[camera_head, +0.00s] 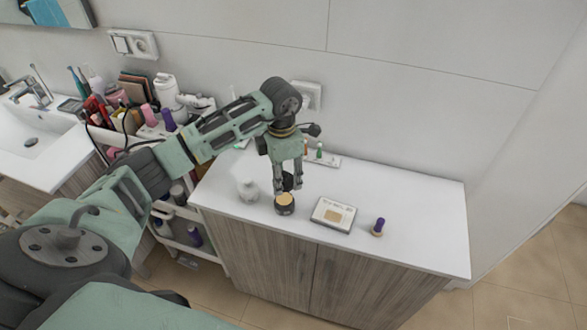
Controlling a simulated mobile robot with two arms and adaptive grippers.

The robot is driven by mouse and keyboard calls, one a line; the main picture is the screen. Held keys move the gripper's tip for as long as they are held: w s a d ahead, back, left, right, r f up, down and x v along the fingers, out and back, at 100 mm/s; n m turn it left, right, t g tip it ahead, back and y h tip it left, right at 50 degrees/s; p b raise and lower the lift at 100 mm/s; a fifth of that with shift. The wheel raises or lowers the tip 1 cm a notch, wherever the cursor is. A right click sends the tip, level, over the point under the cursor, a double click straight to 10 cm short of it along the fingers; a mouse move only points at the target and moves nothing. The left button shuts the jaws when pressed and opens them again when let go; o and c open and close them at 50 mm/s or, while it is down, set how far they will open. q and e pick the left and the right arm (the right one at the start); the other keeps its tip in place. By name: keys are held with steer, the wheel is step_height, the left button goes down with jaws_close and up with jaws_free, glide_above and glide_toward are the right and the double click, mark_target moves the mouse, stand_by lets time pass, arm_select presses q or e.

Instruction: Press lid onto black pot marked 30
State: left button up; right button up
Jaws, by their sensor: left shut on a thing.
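The black pot (284,208) stands upright and open on the white cabinet top (420,212); a beige filling shows in its mouth. A 30 mark is too small to read. My left gripper (288,187) points down just above and behind the pot. It is shut on a small dark round thing, seemingly the black lid (288,181), which looks tilted between the fingers. The lid appears apart from the pot rim, though the exact gap is hard to tell. My right gripper is not in view.
A white rounded jar (247,189) stands left of the pot. A small tray (326,160) with little bottles is at the wall. The cabinet's right side is clear.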

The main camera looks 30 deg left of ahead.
mark_target(284, 198)
arm_select(q)
steer(key=shift+a+f+b, duration=0.15)
steer(key=shift+f+b, duration=0.15)
steer(key=shift+f, duration=0.25)
steer(key=shift+w+f, duration=0.1)
steer(key=shift+f, duration=0.25)
steer(key=shift+f+b, duration=0.6)
steer(key=shift+f, duration=0.15)
step_height(284, 198, down, 2)
steer(key=shift+f+b, duration=0.2)
steer(key=shift+b, duration=0.7)
steer(key=shift+f, duration=0.25)
steer(key=shift+f+b, duration=0.2)
steer(key=shift+b, duration=0.15)
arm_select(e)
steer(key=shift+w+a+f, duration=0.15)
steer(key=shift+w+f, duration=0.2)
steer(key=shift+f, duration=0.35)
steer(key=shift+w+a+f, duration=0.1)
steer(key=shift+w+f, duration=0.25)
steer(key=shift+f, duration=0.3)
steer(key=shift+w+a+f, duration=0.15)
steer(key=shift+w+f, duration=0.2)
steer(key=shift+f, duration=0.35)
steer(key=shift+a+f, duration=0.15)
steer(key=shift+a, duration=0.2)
